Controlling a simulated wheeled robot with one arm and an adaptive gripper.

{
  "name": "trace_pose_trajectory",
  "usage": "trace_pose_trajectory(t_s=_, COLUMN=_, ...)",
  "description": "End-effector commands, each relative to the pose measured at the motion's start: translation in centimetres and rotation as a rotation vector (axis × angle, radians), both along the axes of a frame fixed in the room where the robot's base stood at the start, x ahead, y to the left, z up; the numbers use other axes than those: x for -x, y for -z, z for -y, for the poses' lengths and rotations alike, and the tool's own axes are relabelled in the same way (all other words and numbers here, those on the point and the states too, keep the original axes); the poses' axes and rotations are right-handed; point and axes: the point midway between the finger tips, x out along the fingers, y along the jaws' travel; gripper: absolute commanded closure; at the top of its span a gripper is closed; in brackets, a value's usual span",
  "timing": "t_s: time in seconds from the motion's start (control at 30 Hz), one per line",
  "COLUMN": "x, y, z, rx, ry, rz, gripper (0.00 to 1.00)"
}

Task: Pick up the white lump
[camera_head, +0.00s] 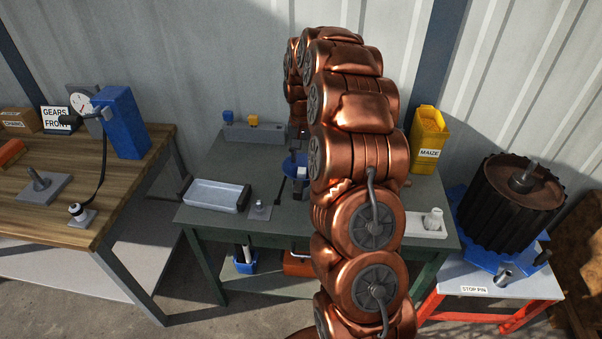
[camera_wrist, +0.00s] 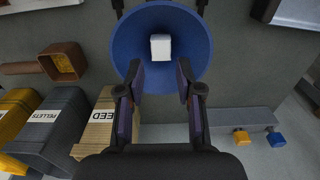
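The white lump (camera_wrist: 160,47) is a small pale block lying inside a round blue dish (camera_wrist: 135,30) in the wrist view. My gripper (camera_wrist: 160,76) is open, with its two dark fingers apart over the near part of the dish. The lump appears beyond the fingertips, in line with the gap between them, and nothing is between the fingers. I cannot tell the height of the fingers above the dish. In the head view part of the blue dish (camera_head: 292,167) shows on the green table beside my copper arm.
In the wrist view, a brown square-mouthed piece (camera_wrist: 64,62), a PELLETS box (camera_wrist: 48,125) and a FEED box (camera_wrist: 96,130) stand at left. A grey rail (camera_wrist: 232,119) with yellow and blue pieces is at right. A pale tray (camera_head: 213,197) sits on the table's left.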

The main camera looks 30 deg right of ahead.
Motion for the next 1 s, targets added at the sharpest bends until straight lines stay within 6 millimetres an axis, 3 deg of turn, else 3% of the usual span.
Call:
trace_pose_trajectory(t_s=0.17, x=0.0, y=1.0, z=0.0, rx=-0.002, ry=0.0, rz=-0.004, gripper=0.65)
trace_pose_trajectory(t_s=0.5, x=-0.2, y=5.2, z=0.0, rx=-0.001, ry=0.0, rz=-0.003, gripper=0.65)
trace_pose_trajectory(t_s=0.73, x=-0.3, y=5.3, z=0.0, rx=-0.001, ry=0.0, rz=-0.001, gripper=0.65)
trace_pose_trajectory(t_s=1.0, x=-0.2, y=5.3, z=0.0, rx=-0.001, ry=-0.001, rz=-0.001, gripper=0.93)
